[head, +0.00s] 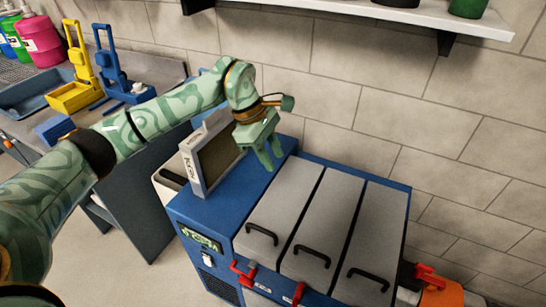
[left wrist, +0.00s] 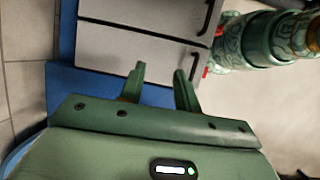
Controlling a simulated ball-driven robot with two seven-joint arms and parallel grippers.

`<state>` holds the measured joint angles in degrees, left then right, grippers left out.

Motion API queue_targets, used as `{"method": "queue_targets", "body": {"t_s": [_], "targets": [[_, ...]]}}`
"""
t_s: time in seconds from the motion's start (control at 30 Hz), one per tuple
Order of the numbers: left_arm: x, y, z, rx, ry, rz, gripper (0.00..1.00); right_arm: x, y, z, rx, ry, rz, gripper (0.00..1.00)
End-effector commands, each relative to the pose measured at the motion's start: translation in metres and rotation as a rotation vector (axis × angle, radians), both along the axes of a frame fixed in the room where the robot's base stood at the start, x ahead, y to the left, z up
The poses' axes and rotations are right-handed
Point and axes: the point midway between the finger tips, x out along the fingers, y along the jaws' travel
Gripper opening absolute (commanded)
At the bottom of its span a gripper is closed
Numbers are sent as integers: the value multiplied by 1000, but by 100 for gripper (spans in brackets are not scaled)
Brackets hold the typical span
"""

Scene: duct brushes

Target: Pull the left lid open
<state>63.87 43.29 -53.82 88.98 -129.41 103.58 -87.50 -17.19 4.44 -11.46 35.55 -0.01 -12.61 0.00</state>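The left lid (head: 285,198) is a long pale grey panel on a blue chest (head: 216,215). It lies flat and shut, with a black bar handle (head: 262,235) at its front end. My left gripper (head: 271,161) hangs fingers-down over the lid's rear end, well behind the handle. In the left wrist view its two fingers (left wrist: 159,70) are apart with nothing between them. The nearer grey lid (left wrist: 135,50), seemingly the left one, lies beyond the fingertips. My right gripper is not in view.
The middle lid (head: 322,222) and right lid (head: 371,240) are also shut. A framed panel (head: 207,158) stands upright at the chest's left. Red clips (head: 243,274) sit at the front edge. A wall shelf (head: 440,15) is above; an orange item (head: 437,290) is at right.

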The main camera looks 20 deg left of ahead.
Motion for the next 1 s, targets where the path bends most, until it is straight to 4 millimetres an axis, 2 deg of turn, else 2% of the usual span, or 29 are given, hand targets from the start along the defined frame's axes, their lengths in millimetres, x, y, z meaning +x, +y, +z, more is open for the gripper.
{"method": "queue_targets", "body": {"t_s": [0.37,0.47,0.5,1.0], "targets": [[0,-3,-6,-1,-1,-1,33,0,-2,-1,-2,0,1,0],[0,-3,-6,-1,-1,-1,5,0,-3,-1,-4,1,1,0],[0,-3,-6,-1,-1,-1,0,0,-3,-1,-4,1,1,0],[0,-3,-6,-1,-1,-1,0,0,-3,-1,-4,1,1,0]]}}
